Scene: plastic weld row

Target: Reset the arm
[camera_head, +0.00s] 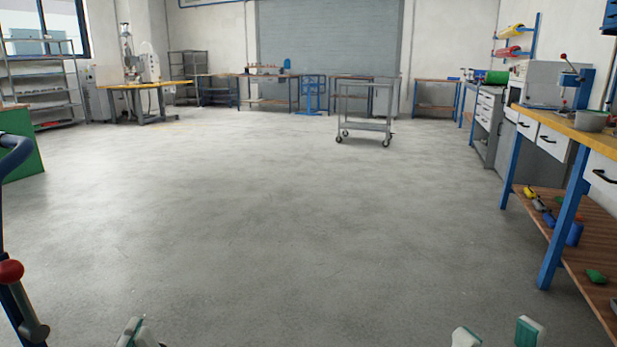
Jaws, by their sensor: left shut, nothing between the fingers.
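My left gripper (139,334) shows at the bottom edge, left of centre. Only its white and teal fingertips are in the picture; they are together, with nothing between them. My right gripper (498,336) shows at the bottom edge on the right. Its two fingertips stand apart, and I see nothing between them. Both grippers appear in front of bare grey floor (290,220). The rest of both arms is out of the picture.
A workbench (572,125) with blue legs and a lower shelf stands close on the right. A lever with a red knob (11,272) stands at the left edge. A grey cart (365,126) stands farther back. The middle floor is clear.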

